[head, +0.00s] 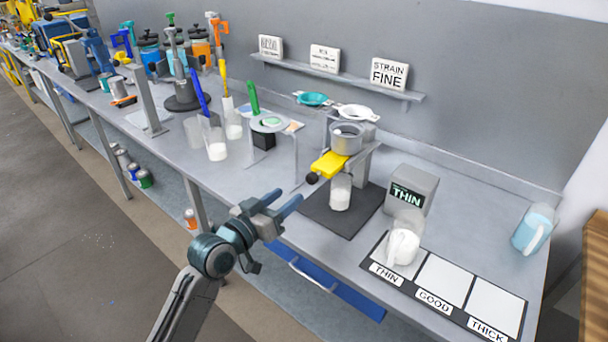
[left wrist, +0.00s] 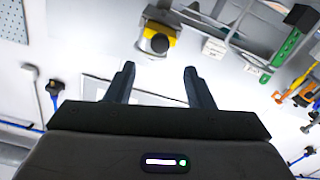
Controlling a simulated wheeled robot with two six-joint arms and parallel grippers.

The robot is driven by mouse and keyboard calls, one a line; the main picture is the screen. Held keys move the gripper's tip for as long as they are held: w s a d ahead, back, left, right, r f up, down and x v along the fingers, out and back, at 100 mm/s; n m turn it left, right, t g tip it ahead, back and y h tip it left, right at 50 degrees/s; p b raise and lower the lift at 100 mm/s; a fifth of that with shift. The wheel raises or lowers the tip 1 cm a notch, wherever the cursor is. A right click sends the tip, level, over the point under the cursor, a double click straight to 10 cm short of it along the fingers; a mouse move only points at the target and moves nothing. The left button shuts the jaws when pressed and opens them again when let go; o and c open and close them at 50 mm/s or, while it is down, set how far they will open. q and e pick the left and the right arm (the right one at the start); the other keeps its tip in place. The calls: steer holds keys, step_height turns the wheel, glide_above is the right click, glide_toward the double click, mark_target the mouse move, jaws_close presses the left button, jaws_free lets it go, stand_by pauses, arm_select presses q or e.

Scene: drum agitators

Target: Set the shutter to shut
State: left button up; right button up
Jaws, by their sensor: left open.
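The shutter is a yellow slide (head: 329,164) with a black knob (head: 311,178), sticking out toward the front below a grey metal cup (head: 346,138) on a stand. A clear jar with white contents (head: 340,192) stands beneath it on a dark mat (head: 318,214). My left gripper (head: 288,197) is open and empty, at the table's front edge, below and in front of the knob and apart from it. In the left wrist view, the yellow shutter (left wrist: 158,32) and its knob (left wrist: 160,43) lie beyond the open fingertips (left wrist: 159,68). My right gripper is not in view.
A grey box reading THIN (head: 409,188) stands right of the stand. A white-filled jug (head: 404,243) sits on the THIN square of the sorting board (head: 446,277). The space before the knob looks clear.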

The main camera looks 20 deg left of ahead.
mark_target(320, 169)
arm_select(q)
steer(key=p+x, duration=0.2)
steer(key=x, duration=0.7)
steer(key=shift+w+f, duration=0.1)
steer(key=shift+w, duration=0.1)
steer(key=shift+d, duration=0.1)
steer(key=shift+c, duration=0.5)
jaws_close()
steer(key=shift+b+x, duration=0.65)
steer(key=shift+x, duration=1.3)
steer(key=shift+w+d, duration=0.1)
steer(key=shift+w, duration=0.15)
